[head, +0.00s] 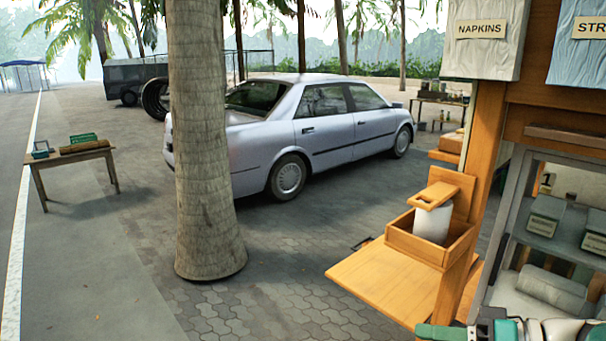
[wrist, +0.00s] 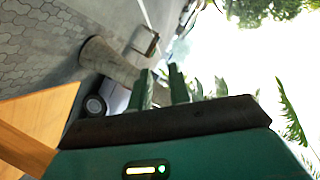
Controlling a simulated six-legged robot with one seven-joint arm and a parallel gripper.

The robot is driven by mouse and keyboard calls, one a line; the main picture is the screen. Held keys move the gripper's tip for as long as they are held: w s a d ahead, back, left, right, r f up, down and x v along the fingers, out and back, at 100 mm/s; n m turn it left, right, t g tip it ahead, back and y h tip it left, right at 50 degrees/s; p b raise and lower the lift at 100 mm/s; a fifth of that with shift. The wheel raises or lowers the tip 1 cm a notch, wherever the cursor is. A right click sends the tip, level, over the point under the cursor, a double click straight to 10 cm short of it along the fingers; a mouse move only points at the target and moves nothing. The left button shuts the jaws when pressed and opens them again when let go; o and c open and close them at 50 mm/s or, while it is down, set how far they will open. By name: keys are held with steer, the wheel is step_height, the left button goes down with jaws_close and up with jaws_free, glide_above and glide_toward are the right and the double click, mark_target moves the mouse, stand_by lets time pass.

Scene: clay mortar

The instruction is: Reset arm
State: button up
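My gripper (wrist: 161,74) shows in the wrist view as two green fingers standing a little apart, with no object between them. The wrist picture is tilted, with the tree trunk, paving and bright sky beyond the fingers. In the head view, teal and white parts of my arm show at the bottom right edge, in front of the stall. The fingertips cannot be made out clearly there.
A wooden stall holds a fold-down shelf (head: 388,281) and a box with a white container (head: 432,222). A glass cabinet (head: 550,240) stands at right. A palm trunk (head: 205,150), silver car (head: 300,130) and small table (head: 72,158) stand beyond. Paving between is clear.

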steer(key=s+a+f+m+g+h, duration=0.1)
steer(key=a+f+h, duration=0.2)
steer(key=h, duration=0.3)
steer(key=s+a+f+g+h, duration=0.1)
steer(key=s+a+f+h, duration=0.1)
steer(key=h, duration=0.5)
steer(key=shift+s+a+f+m, duration=0.25)
steer(key=shift+a+f+m, duration=0.25)
steer(key=shift+a, duration=0.75)
steer(key=shift+s+d, duration=0.1)
steer(key=shift+d, duration=0.05)
